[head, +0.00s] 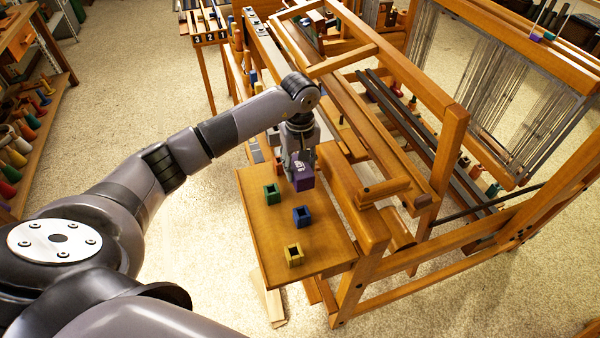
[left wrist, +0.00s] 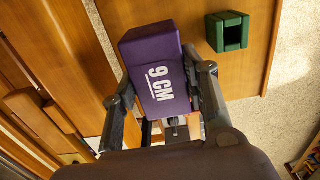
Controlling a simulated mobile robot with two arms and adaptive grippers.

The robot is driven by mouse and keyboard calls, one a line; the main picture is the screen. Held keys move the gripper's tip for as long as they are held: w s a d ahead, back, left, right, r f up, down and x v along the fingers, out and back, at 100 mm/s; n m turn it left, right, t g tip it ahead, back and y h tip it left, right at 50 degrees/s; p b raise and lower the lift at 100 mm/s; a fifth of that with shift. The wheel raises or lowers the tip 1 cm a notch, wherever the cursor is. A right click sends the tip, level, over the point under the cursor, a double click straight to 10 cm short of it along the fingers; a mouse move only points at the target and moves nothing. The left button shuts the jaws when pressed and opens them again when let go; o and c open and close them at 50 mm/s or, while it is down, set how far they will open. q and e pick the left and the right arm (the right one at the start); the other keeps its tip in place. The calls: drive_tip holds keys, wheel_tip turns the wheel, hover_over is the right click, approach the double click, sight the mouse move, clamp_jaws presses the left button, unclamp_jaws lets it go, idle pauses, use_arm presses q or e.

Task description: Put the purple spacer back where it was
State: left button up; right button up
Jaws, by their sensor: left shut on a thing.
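The purple spacer (head: 302,178) is a block, and its "9 CM" label reads clearly in the left wrist view (left wrist: 153,58). My left gripper (head: 297,158) is shut on it, with one finger on each side. The spacer is over the far part of the small wooden side table (head: 278,249); I cannot tell whether it touches the top. A green spacer (head: 271,193) stands to its left; it also shows in the left wrist view (left wrist: 228,32). A blue spacer (head: 301,216) and a yellow spacer (head: 293,254) stand nearer. My right gripper is not in view.
The wooden floor loom (head: 455,135) stands right beside the table, its post and beams close to my gripper. A small stand with numbered slots (head: 208,38) is at the back. Shelves with coloured cones (head: 20,150) are at the left. Carpet is clear left of the table.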

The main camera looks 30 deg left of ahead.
sight(300, 174)
use_arm(q)
drive_tip(key=shift+f, duration=1.7)
drive_tip(key=shift+f, duration=0.2)
drive_tip(key=o, duration=1.3)
drive_tip(key=shift+r, duration=0.1)
